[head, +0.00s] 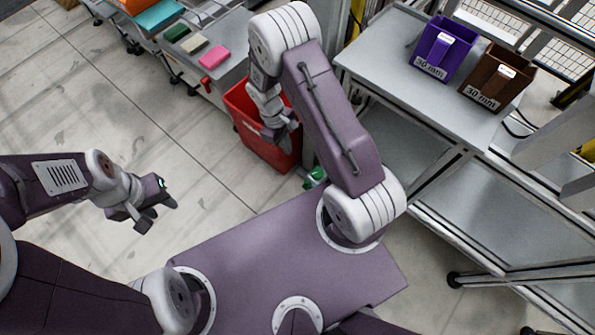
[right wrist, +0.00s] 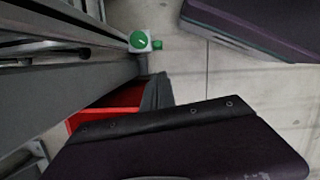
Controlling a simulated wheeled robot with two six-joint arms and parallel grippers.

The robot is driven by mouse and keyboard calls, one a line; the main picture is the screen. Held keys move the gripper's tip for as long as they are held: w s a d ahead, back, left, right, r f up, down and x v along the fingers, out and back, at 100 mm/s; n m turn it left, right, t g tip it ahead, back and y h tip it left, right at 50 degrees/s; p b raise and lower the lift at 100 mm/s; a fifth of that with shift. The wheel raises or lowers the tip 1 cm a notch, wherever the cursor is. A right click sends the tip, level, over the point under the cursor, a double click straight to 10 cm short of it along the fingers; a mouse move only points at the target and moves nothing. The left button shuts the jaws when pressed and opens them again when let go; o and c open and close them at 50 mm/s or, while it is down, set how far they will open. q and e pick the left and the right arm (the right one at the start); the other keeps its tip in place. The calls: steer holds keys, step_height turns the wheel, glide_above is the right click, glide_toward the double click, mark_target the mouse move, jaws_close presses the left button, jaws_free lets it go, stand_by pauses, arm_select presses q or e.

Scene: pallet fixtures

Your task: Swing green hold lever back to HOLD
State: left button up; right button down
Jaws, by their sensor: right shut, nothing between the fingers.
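The green hold lever (head: 314,178) is small and partly hidden behind my right arm in the head view, low on the floor side of the red bin. In the right wrist view a round green part (right wrist: 139,40) sits on a pale block, with a smaller green piece beside it; I cannot read a HOLD mark or tell the lever's position. My right gripper (head: 282,132) is shut and empty above the red bin, apart from the lever. My left gripper (head: 158,214) is open and empty over bare floor at the left.
A red bin (head: 240,104) stands beside a grey bench. A grey table (head: 385,55) at the right carries a purple bin (head: 443,50) and a brown bin (head: 497,78). Pink, beige and green blocks lie at the top left. The floor at left is clear.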

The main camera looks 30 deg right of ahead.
mark_target(307, 184)
steer(key=b+x, duration=1.2)
steer(key=x, duration=0.7)
steer(key=shift+d+f, duration=0.15)
steer(key=shift+f, duration=0.25)
